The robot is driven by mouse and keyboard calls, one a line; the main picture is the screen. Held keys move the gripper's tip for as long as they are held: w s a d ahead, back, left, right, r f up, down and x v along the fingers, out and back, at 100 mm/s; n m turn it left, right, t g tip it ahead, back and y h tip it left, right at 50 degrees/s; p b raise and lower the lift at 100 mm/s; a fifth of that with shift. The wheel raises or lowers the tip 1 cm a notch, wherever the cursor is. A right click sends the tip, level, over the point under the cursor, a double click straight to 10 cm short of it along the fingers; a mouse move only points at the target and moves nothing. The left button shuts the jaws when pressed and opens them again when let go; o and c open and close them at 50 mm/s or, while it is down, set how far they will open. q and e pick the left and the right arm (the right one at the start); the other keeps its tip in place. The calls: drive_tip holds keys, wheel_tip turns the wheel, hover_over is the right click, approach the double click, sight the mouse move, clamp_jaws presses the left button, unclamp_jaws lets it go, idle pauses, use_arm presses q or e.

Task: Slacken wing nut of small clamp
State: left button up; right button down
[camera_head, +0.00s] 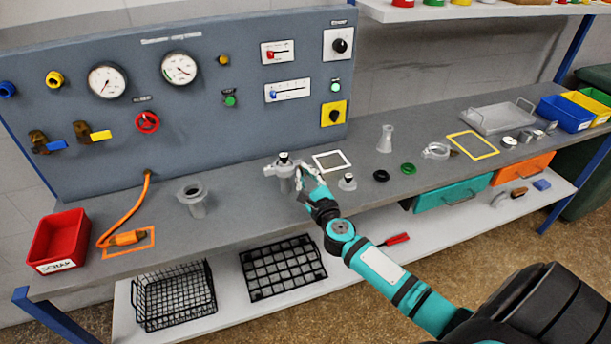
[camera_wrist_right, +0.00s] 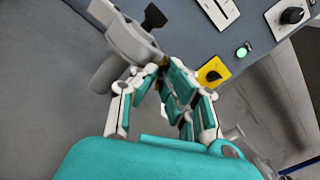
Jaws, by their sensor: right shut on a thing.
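The small clamp (camera_head: 280,171) is grey and sits around a fitting on the grey bench, in front of the panel. My right gripper (camera_head: 303,172) reaches it from the right and is shut at its near side. In the right wrist view the clamp (camera_wrist_right: 128,38) is at the upper left, with a black part rising beside it. The fingertips of my right gripper (camera_wrist_right: 160,72) close at the clamp's end, where a small brownish bit shows. The fingers mostly hide the wing nut, so its turn cannot be seen. My left gripper is not in view.
Left of the clamp stands a grey flanged pipe (camera_head: 194,197). Right of it are a white-framed plate (camera_head: 332,160), a small flanged piece (camera_head: 347,182) and a black ring (camera_head: 381,176). The panel (camera_head: 225,130) rises close behind. A red bin (camera_head: 60,240) stands far left.

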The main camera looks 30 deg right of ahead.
drive_tip(key=shift+r+n+p, duration=0.1)
drive_tip(key=shift+n+p, duration=0.95)
drive_tip(key=shift+n, duration=0.15)
drive_tip(key=n+p, duration=0.2)
drive_tip(key=n, duration=0.1)
drive_tip(key=shift+n, duration=0.3)
drive_tip(key=n+p, duration=0.2)
drive_tip(key=n, duration=0.1)
drive_tip(key=shift+d+n+p, duration=0.1)
drive_tip(key=shift+n+p, duration=0.45)
drive_tip(key=shift+n, duration=1.15)
drive_tip(key=shift+s, duration=0.1)
drive_tip(key=c, duration=1.7)
unclamp_jaws()
drive_tip(key=shift+c, duration=0.2)
